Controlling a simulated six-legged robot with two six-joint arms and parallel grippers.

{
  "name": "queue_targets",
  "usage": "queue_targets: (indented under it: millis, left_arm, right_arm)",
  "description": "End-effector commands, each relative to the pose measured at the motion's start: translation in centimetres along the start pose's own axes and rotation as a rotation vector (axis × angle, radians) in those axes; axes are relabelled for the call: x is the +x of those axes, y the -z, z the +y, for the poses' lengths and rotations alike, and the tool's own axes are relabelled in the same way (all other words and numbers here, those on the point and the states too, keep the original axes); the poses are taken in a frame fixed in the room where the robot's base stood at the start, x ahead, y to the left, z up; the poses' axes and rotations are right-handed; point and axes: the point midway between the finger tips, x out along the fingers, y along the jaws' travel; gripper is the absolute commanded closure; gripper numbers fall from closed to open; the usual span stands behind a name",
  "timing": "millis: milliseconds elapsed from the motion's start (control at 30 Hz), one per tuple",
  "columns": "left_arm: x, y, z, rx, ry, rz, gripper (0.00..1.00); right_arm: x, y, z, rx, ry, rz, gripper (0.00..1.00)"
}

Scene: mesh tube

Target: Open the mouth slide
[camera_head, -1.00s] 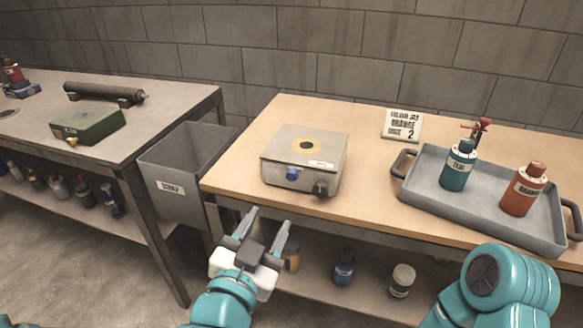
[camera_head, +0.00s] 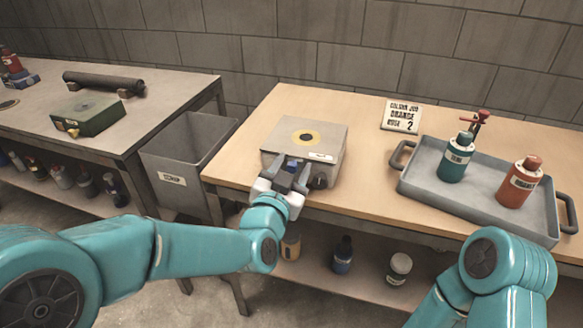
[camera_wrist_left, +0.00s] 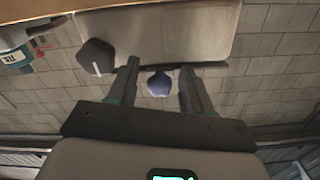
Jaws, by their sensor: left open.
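A grey metal box (camera_head: 330,139) sits on the wooden table. Its top has a yellow ring around a dark centre (camera_head: 306,138), which I take for the mouth; whether a slide covers it I cannot tell. A blue knob (camera_wrist_left: 159,84) and a dark knob (camera_wrist_left: 97,57) are on its front face. My left gripper (camera_head: 292,168) is open at the front of the box. In the left wrist view its fingers (camera_wrist_left: 159,74) stand on either side of the blue knob, with gaps showing. My right gripper is out of view; only that arm shows.
A grey tray (camera_head: 407,184) on the right holds a teal bottle (camera_head: 455,160) and an orange bottle (camera_head: 518,184). A grey bin (camera_head: 180,150) is left of the table. Bare tabletop lies between box and tray.

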Motion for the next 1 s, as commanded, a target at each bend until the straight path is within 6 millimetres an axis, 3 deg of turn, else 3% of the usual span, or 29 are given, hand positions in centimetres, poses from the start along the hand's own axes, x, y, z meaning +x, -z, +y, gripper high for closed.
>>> queue_targets:
  millis: [100,267,400,633,900,933,967,1000]
  left_arm:
    - [0.0,0.0,0.0,0.000,0.000,0.000,0.50]
    - [0.0,0.0,0.0,0.000,0.000,0.000,1.00]
    - [-0.3,0.0,0.0,0.000,0.001,0.002,1.00]
    - [-2.9,-0.1,0.0,0.001,0.001,0.003,1.00]
    - [-3.1,0.1,0.0,0.001,0.002,0.003,1.00]
    - [-3.1,0.1,0.0,0.001,0.002,0.003,0.59]
    - [-3.1,0.1,0.0,0.001,0.002,0.003,0.50]
    - [-3.1,0.1,0.0,0.001,0.002,0.002,0.50]
  right_arm:
    - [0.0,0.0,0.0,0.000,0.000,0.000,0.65]
    - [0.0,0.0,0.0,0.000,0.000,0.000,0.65]
    - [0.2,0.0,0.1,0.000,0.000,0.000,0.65]
    - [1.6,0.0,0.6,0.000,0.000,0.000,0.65]
    - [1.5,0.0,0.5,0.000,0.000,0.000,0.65]
    - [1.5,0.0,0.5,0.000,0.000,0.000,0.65]
    - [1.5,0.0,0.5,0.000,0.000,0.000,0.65]
    - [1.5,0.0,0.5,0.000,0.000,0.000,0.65]
